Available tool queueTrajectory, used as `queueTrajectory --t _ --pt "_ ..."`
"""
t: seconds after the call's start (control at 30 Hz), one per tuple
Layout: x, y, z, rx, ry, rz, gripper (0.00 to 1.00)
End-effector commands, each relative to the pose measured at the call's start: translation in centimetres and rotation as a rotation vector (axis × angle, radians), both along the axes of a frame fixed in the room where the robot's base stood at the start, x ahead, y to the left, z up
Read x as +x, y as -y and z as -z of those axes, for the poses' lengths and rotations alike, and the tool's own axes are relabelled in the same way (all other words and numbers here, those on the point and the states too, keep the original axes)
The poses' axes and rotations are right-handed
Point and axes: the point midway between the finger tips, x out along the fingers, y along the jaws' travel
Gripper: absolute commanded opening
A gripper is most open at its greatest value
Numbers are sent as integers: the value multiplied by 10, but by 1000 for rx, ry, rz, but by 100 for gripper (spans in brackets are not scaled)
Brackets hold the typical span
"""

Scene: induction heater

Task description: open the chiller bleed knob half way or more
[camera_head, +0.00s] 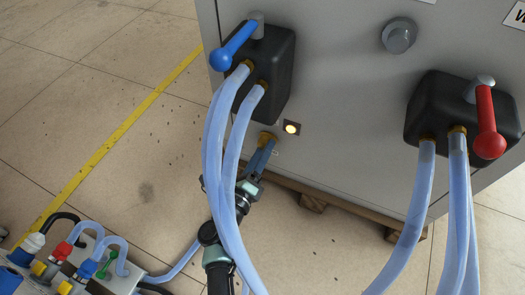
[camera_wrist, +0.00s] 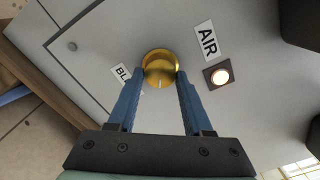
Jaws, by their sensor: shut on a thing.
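The bleed knob is a round brass knob (camera_wrist: 160,68) with a pale index line, low on the grey cabinet face. A partly hidden label beginning "BL" (camera_wrist: 122,74) is beside it in the wrist view. My gripper (camera_wrist: 160,80) has its two blue fingers on either side of the knob, shut on it. In the head view my gripper (camera_head: 262,150) reaches the brass knob (camera_head: 267,136) below the left black box, partly behind the pale blue hoses. The knob's full range of turn cannot be told.
A lit round indicator (camera_head: 292,128) sits right of the knob, by an "AIR" label (camera_wrist: 207,41). Pale blue hoses (camera_head: 232,180) hang in front of my arm. A blue lever (camera_head: 233,48) and a red lever (camera_head: 487,125) are above. A wooden pallet (camera_head: 340,205) lies under the cabinet.

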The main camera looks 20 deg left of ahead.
Motion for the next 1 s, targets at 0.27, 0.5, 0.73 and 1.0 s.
queueTrajectory --t 0.27,0.5,0.73,1.0 --pt "-1 -2 0 -1 0 -5 61" --pt "0 -1 0 -1 0 -2 80" --pt "-4 -1 -1 -2 -1 -2 80" --pt "-52 -3 -5 -4 -5 -4 80"
